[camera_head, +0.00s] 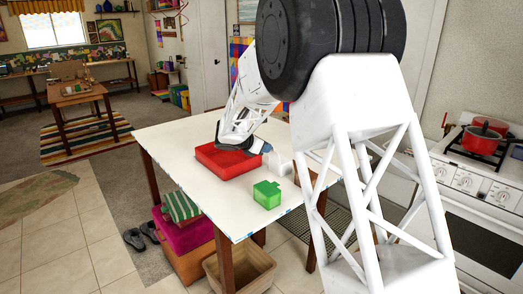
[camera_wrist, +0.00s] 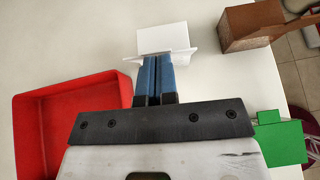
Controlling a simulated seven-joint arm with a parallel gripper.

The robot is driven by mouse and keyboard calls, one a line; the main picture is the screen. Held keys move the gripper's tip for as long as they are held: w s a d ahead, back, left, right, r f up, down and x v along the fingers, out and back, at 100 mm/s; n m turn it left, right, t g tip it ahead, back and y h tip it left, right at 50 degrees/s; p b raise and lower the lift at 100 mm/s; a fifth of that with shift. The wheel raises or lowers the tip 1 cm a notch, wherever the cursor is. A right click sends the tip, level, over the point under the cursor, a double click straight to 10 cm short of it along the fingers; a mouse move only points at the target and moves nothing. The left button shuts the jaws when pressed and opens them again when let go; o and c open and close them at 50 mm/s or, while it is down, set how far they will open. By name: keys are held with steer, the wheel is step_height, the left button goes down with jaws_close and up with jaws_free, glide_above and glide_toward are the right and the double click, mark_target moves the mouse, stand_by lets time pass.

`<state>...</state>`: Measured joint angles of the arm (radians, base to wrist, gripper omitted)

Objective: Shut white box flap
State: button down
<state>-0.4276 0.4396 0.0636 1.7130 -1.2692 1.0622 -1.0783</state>
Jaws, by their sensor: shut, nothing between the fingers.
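The small white box (camera_head: 279,164) stands on the white table, right of the red tray, and is partly hidden by my arm in the head view. In the wrist view, a white panel of it (camera_wrist: 164,37) shows just beyond my fingertips, with a thin white edge across them. My gripper (camera_wrist: 155,60) is shut with its blue fingers together and nothing between them. The fingertips are at the near side of the white box. Whether they touch it, and the flap's exact angle, I cannot tell.
The open red tray (camera_head: 222,172) is close on the left. A green box (camera_head: 267,196) stands in front of the white box and shows at right in the wrist view (camera_wrist: 282,143). A brown block (camera_wrist: 250,27) is at upper right there. Table between them is bare.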

mark_target(273, 150)
steer(key=shift+w+d+r+g+y, duration=0.3)
steer(key=shift+d+g+y, duration=0.05)
steer(key=shift+g+y, duration=0.05)
stand_by(0.8)
steer(key=w+d+g+y, duration=0.1)
steer(key=d+g+y, duration=0.1)
steer(key=shift+w+r+y, duration=0.35)
steer(key=shift+r+y, duration=0.05)
steer(key=w+d+g+y, duration=0.2)
steer(key=d+g+y, duration=0.1)
steer(key=shift+w+f+y, duration=0.1)
steer(key=shift+w+y, duration=0.1)
steer(key=shift+y, duration=0.1)
steer(key=shift+w+d+f+g+y, duration=0.25)
steer(key=shift+w+d+g+y, duration=0.2)
steer(key=shift+g+y, duration=0.15)
steer(key=shift+w+d+f+g+y, duration=0.2)
steer(key=shift+w+d+g+y, duration=0.15)
steer(key=shift+g+y, duration=0.2)
steer(key=d+f+g+y, duration=0.1)
steer(key=w+d+f+g+y, duration=0.1)
steer(key=f+g+y, duration=0.1)
steer(key=w+d+f+g+y, duration=0.1)
steer(key=y, duration=0.1)
steer(key=shift+w+f+g+y, duration=0.15)
steer(key=shift+g+y, duration=0.1)
steer(key=shift+w+f, duration=0.1)
steer(key=shift+f, duration=0.3)
steer(key=shift+d+f, duration=0.1)
steer(key=shift+f, duration=0.1)
